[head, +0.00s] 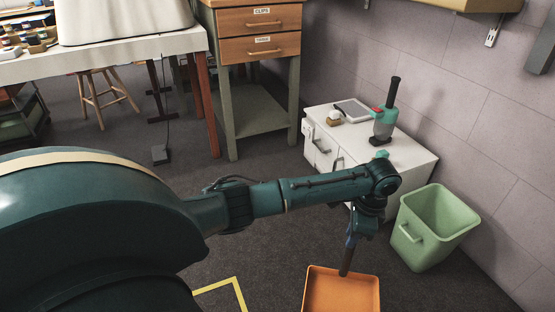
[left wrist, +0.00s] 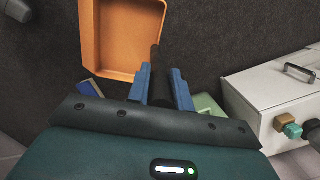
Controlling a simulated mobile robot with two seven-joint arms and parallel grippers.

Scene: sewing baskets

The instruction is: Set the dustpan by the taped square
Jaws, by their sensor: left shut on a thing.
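The orange dustpan (head: 343,292) is at the bottom of the head view, its lower part cut off by the frame edge. It also shows at the top of the left wrist view (left wrist: 122,38). My left gripper (head: 352,240) is shut on its dark handle; in the left wrist view the blue fingers (left wrist: 160,82) lie on both sides of the handle. I cannot tell whether the pan touches the floor. Part of the yellow taped square (head: 236,290) shows on the floor to the left of the dustpan, apart from it. My right gripper is not in view.
A green bin (head: 440,222) stands right of the dustpan. A white cabinet (head: 410,160) behind carries a green and black tool (head: 385,120). A wooden drawer unit (head: 259,45) and a white table (head: 120,48) stand further back. Dark carpet between tape and dustpan is clear.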

